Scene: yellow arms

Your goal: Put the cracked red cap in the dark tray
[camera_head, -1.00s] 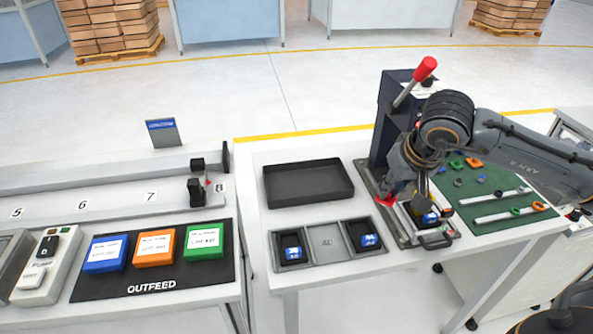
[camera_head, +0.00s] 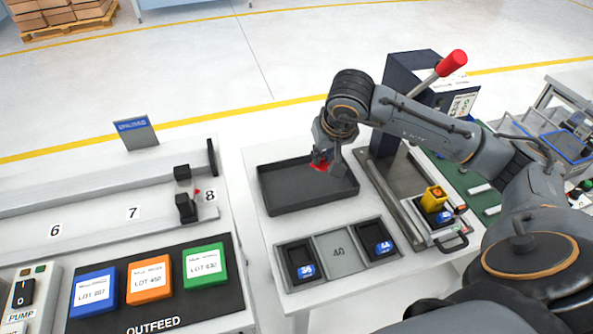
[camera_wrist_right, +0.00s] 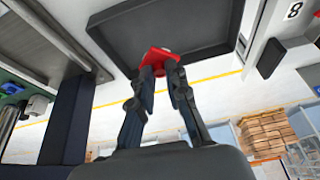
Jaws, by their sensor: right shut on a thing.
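The red cap (camera_head: 319,165) is between the fingertips of my right gripper (camera_head: 325,163), which is shut on it. In the head view they are over the back right part of the dark tray (camera_head: 277,203). The right wrist view shows the red cap (camera_wrist_right: 157,57) at the tips of my right gripper (camera_wrist_right: 160,70), with the dark tray (camera_wrist_right: 115,40) behind it. I cannot tell how high the cap is above the tray floor, and any crack is too small to see. The tray looks empty. My left gripper is not in view.
A grey three-part holder (camera_head: 338,256) with blue pieces lies in front of the tray. The press with a red-knobbed lever (camera_head: 452,63) stands to the right, with a yellow part (camera_head: 433,198) in its fixture. The outfeed mat (camera_head: 160,305) with coloured boxes is at the left.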

